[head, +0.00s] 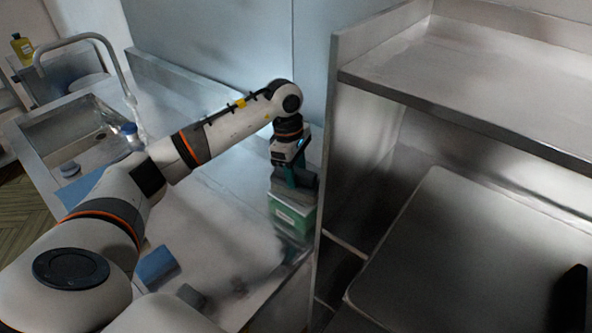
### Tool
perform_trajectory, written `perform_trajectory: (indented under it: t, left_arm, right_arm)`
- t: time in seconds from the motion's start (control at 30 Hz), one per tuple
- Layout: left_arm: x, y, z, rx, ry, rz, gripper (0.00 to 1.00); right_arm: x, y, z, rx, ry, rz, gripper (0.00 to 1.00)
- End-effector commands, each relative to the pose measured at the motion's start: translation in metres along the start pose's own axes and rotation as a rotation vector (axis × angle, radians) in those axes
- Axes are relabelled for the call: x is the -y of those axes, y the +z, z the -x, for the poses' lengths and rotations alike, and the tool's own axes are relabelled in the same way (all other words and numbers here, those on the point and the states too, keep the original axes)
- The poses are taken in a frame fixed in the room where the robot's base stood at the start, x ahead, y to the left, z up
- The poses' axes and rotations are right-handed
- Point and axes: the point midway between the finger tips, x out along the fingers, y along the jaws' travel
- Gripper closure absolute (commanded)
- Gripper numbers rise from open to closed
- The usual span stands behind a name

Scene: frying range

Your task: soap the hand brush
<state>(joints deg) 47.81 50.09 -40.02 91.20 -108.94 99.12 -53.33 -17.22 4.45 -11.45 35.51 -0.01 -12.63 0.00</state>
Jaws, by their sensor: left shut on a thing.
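My left gripper (292,180) reaches over the far right end of the steel counter, beside the upright side panel, and points down. Its teal fingers are shut on a dark grey thing (304,181), which may be the hand brush; the gripper hides much of it. Directly below is a green box-like thing (293,218) with a paler top. I cannot tell whether the grey thing touches it. A yellow bottle (22,48), possibly soap, stands at the far upper left. My right gripper is not in view.
A sink (75,140) with a curved tap (80,38) is at the left, with a small blue-topped item (130,129) near its edge. A blue item (157,267) lies on the near counter. A steel shelf unit (480,115) stands close on the right.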

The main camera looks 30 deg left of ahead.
Motion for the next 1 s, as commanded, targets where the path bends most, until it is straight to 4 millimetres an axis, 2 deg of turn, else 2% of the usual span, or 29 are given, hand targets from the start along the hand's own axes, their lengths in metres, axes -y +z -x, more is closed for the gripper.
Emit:
perform_trajectory:
  t: [1.0]
  left_arm:
    - [0.0,0.002,-0.013,0.0,0.0,0.0,0.75]
  right_arm:
    - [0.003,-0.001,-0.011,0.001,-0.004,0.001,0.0]
